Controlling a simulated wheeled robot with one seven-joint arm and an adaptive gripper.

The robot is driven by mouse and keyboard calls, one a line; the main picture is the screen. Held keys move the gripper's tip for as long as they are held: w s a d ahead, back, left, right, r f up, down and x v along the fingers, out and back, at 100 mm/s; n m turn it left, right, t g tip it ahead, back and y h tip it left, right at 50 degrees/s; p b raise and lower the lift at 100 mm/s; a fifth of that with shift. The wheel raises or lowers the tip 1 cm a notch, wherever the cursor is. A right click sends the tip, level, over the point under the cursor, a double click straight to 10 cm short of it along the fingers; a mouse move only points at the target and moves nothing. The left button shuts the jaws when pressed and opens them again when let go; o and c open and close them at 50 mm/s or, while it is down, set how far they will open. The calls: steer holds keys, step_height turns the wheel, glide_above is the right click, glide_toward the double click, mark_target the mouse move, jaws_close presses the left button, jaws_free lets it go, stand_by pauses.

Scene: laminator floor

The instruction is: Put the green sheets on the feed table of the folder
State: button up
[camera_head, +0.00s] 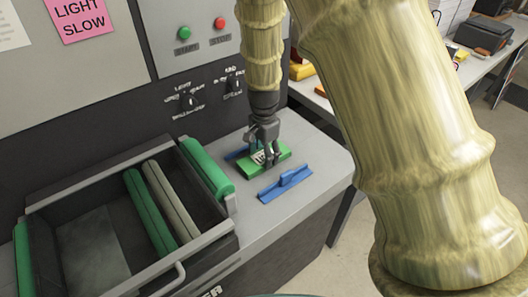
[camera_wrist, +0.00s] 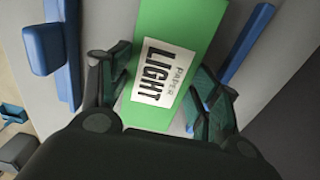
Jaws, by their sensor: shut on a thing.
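The green sheets (camera_head: 284,153) are a flat green stack on the grey feed table (camera_head: 318,150) of the machine, between two blue guides. In the wrist view the stack (camera_wrist: 178,28) carries a white label reading "LIGHT PAPER". My gripper (camera_head: 268,158) points down over the stack, shut on it, with one finger along each long side in the wrist view (camera_wrist: 162,92). The near blue guide (camera_head: 286,185) is in full view; the far guide (camera_head: 236,153) is partly hidden by my gripper and the stack. I cannot tell whether the stack touches the table.
An open roller bay (camera_head: 105,235) with green and grey rollers lies left of the table. The panel above has a green button (camera_head: 184,33), a red button (camera_head: 220,23) and two knobs. A side bench (camera_head: 470,75) with a dark device (camera_head: 484,35) stands at right.

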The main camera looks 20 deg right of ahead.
mark_target(264, 157)
steer(key=shift+s+r, duration=0.2)
steer(key=shift+s, duration=0.05)
steer(key=o, duration=0.8)
steer(key=shift+w+f, duration=0.15)
steer(key=shift+f, duration=0.1)
steer(key=o, duration=0.4)
steer(key=shift+r, duration=0.1)
step_height(264, 157, up, 12)
steer(key=shift+r+b, duration=0.1)
steer(key=shift+b, duration=1)
